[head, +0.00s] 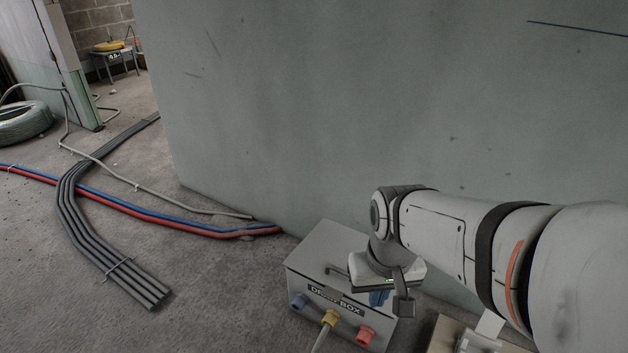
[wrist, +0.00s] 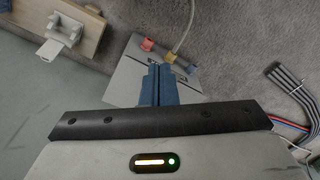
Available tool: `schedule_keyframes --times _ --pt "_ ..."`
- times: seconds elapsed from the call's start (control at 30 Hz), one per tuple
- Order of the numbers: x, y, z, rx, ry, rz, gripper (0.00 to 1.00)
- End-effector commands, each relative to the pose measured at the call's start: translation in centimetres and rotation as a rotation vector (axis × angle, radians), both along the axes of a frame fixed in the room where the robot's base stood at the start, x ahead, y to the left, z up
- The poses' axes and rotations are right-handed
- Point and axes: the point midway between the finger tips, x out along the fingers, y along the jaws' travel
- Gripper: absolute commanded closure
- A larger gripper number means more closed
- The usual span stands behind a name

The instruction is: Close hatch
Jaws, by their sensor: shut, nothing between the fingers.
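A pale grey box (head: 325,252) stands on the floor against the wall, with a dark label ending in "BOX" and blue, yellow and red ports on its front. Its flat grey top also shows in the wrist view (wrist: 125,85). I see no raised panel on it; my arm hides part of the top, so I cannot tell how the hatch sits. A small dark handle (head: 337,270) shows near the front edge. My gripper (head: 379,299) is over the right part of the box, blue fingers together and empty (wrist: 161,68). I cannot tell whether they touch it.
A grey wall (head: 400,100) rises behind the box. A wooden board with a white fitting (wrist: 62,35) lies beside the box. Black conduits (head: 90,235) and red and blue pipes (head: 180,222) cross the floor to the left. A cable runs from the yellow port (head: 330,317).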

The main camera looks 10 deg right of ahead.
Motion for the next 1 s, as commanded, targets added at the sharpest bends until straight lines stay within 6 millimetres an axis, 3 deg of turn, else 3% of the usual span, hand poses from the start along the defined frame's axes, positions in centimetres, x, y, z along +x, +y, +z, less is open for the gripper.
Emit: schedule_keyframes --times 0.17,0.27,0.37,0.57,0.8,1.0 --pt "0.3 0.0 0.1 -0.001 0.001 -0.005 1.00" --pt "1.5 -0.1 0.4 -0.004 0.003 -0.031 1.00" --pt "4.1 -0.1 0.6 -0.010 0.005 -0.093 1.00" --pt "11.7 -0.1 -0.5 -0.026 -0.001 -0.254 1.00" --pt "20.0 0.4 -4.8 -0.030 -0.018 -0.445 1.00" --pt "24.4 1.0 -9.3 -0.023 -0.032 -0.567 1.00"
